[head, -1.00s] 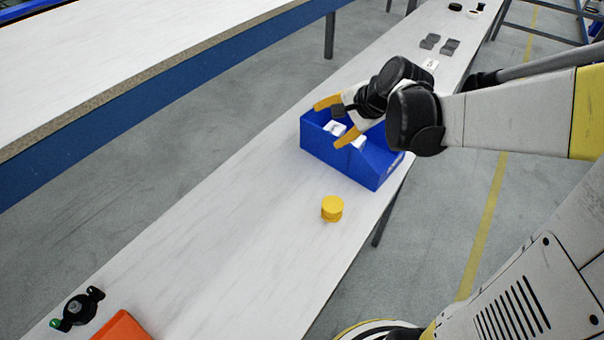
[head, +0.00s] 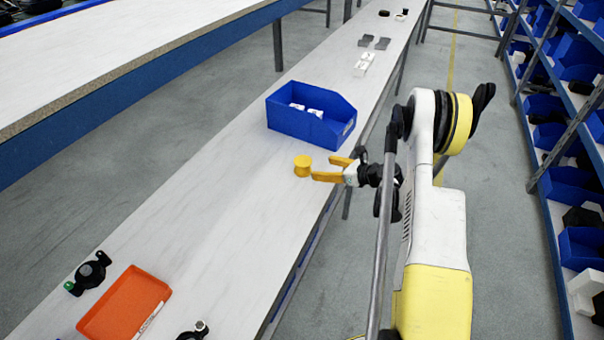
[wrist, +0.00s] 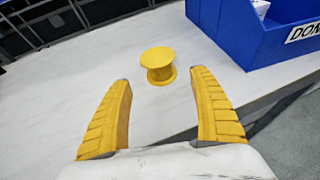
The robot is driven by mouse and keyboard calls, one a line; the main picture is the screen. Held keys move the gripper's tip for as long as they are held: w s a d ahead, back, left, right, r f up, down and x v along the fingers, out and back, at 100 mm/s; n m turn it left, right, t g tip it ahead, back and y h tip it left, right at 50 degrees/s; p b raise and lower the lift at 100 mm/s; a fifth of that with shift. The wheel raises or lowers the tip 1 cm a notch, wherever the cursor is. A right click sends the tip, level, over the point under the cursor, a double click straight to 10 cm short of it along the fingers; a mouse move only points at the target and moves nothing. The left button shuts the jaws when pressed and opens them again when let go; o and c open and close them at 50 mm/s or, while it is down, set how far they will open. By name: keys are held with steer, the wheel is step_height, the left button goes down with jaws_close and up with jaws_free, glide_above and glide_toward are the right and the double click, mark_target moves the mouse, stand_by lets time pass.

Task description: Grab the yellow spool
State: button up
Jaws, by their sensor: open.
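The yellow spool (head: 303,166) stands upright on the white bench, near its right edge, in the head view. In the wrist view the yellow spool (wrist: 158,66) stands ahead of the fingertips, roughly midway between them and clear of both. My gripper (head: 325,168) has yellow fingers and reaches in from the right, with its tips close to the spool in the head view. In the wrist view my gripper (wrist: 160,78) is open with nothing between its fingers.
A blue bin (head: 277,115) with white items stands just behind the spool; it also shows in the wrist view (wrist: 235,40). An orange tray (head: 125,303) and black parts (head: 88,273) lie at the near end. The bench left of the spool is clear.

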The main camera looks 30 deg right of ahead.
mark_target(308, 167)
steer(key=b+x, duration=0.1)
steer(key=x, duration=0.4)
steer(key=shift+w+f+b, duration=0.15)
steer(key=shift+b, duration=0.15)
steer(key=b+x, duration=0.1)
steer(key=x, duration=0.1)
steer(key=b+x, duration=0.1)
steer(key=x, duration=0.1)
steer(key=shift+a+f+b, duration=0.1)
steer(key=shift+f+b, duration=0.2)
steer(key=shift+f, duration=0.05)
steer(key=shift+w+a+f, duration=0.1)
steer(key=shift+w+a, duration=0.05)
steer(key=shift+w, duration=0.1)
steer(key=c, duration=1.4)
